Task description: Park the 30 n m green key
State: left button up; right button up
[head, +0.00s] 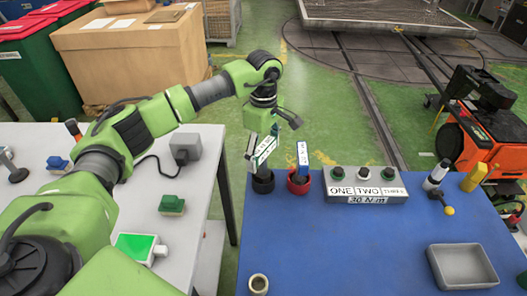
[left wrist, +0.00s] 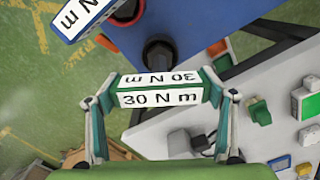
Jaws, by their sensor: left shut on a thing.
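The green key (left wrist: 160,96) has white labels reading 30 N m. My left gripper (left wrist: 160,104) is shut on it, one finger at each end, in the left wrist view. In the head view the key (head: 264,150) hangs tilted below the left gripper (head: 262,138), over the black holder (head: 262,184) at the blue table's left back corner. The holder also shows in the left wrist view (left wrist: 159,53), beyond the key. I cannot tell whether the key's lower end touches it. The right gripper is out of view.
A blue key (head: 303,154) stands in the red holder (head: 299,185), close to the right. A grey box (head: 366,184) reads ONE, TWO, THREE and 30 N m. A grey tray (head: 462,266) lies front right. The blue table's middle (head: 340,245) is clear.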

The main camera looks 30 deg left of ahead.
pick_arm(q)
jog(key=shift+f+b, duration=0.8)
jog(key=shift+f, duration=0.35)
jog(key=o, duration=1.6)
jog(key=shift+c, duration=0.2)
notch_tip(320, 180, up, 12)
jog(key=shift+r, duration=0.1)
